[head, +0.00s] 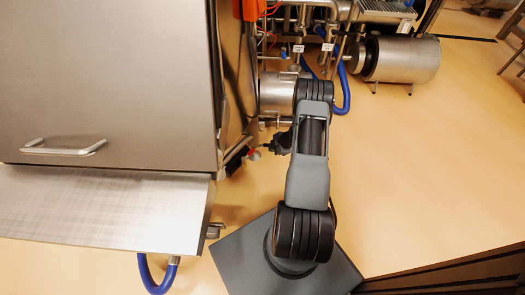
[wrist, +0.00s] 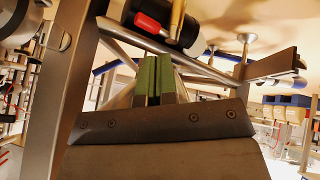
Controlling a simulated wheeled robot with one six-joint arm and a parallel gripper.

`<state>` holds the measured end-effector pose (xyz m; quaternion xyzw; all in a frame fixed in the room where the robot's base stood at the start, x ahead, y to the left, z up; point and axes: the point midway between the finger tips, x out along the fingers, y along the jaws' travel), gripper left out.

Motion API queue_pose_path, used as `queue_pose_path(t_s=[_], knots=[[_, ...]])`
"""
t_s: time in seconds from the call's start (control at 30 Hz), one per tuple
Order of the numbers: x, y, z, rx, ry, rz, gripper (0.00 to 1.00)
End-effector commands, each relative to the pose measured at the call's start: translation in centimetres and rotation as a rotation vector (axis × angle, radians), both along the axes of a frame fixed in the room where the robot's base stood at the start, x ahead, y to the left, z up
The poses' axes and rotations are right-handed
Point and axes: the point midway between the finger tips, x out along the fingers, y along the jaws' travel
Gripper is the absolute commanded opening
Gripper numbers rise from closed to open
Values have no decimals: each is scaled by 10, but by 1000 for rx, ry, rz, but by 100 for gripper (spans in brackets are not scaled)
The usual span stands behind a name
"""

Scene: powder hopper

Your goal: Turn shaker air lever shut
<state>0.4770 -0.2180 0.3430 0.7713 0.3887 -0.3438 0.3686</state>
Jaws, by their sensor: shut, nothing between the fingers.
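In the wrist view, a red lever handle (wrist: 148,23) lies against a dark rounded body just above and beyond my fingertips; I take it for the shaker air lever. The green fingers of my gripper (wrist: 158,58) are pressed together with nothing between them. A small gap seems to lie between fingertips and handle, but contact is hard to judge. In the head view, my gripper (head: 266,147) points left at the machine's side, close to a small red part (head: 253,155). The lever's exact angle is not clear there.
A steel cabinet (head: 110,85) with a sloping shelf (head: 100,205) stands left of my arm. In the wrist view, a metal post (wrist: 70,80) and a diagonal bar (wrist: 175,62) crowd the fingers.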

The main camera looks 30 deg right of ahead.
Motion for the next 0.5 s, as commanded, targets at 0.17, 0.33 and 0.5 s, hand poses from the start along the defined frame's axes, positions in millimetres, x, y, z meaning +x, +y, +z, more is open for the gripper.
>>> queue_pose_path(t_s=[0.17, 0.33, 0.5], knots=[[-12, 13, -5, 333, 173, -582, 0], [-21, 19, -8, 679, 344, -1154, 0], [-27, 20, -10, 966, 473, -1589, 0]])
